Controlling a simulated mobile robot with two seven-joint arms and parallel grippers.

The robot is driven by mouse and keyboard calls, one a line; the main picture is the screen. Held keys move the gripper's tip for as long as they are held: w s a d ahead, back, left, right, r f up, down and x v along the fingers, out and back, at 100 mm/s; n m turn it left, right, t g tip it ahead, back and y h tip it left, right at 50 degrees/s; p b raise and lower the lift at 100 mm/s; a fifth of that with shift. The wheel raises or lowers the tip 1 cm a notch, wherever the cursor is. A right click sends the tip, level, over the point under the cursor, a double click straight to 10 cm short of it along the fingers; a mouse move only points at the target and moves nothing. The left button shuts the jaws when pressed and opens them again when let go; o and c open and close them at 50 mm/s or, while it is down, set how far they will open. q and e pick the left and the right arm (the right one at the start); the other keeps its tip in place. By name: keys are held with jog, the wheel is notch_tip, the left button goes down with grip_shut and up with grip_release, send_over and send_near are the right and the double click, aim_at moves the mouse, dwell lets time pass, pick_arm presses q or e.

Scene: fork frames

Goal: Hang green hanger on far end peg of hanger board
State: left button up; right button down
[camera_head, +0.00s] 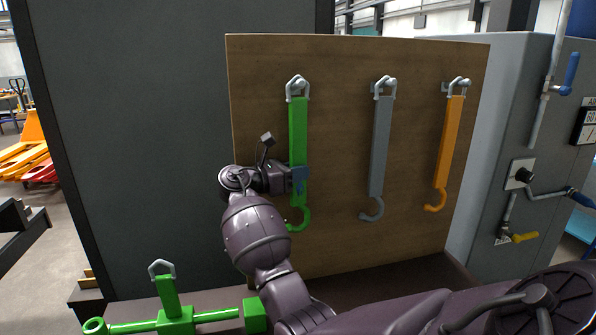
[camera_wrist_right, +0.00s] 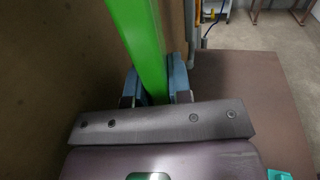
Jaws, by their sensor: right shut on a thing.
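The green hanger (camera_head: 298,130) hangs upright against the wooden hanger board (camera_head: 340,75), its top loop around the leftmost peg (camera_head: 298,83). My right gripper (camera_head: 301,178) is shut on the lower part of its bar, above the hook. In the right wrist view the green bar (camera_wrist_right: 140,40) stands between the blue fingers (camera_wrist_right: 158,82). A grey hanger (camera_head: 380,145) hangs from the middle peg and an orange hanger (camera_head: 449,145) from the right peg. My left gripper is not in view.
A grey cabinet with levers and handles (camera_head: 525,120) stands right of the board. A dark panel (camera_head: 160,150) stands to its left.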

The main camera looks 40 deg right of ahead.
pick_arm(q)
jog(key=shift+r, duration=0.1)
pick_arm(e)
jog(key=shift+r, duration=0.1)
jog(key=c, duration=1)
grip_release()
jog(key=shift+c, duration=0.2)
jog(key=shift+o, duration=0.4)
jog(key=shift+a, duration=0.1)
pick_arm(q)
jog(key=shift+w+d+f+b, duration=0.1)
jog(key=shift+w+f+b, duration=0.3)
jog(key=shift+b, duration=0.55)
pick_arm(e)
jog(key=v, duration=1)
jog(key=shift+a, duration=0.3)
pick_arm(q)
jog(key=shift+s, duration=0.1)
pick_arm(e)
jog(key=shift+s, duration=0.1)
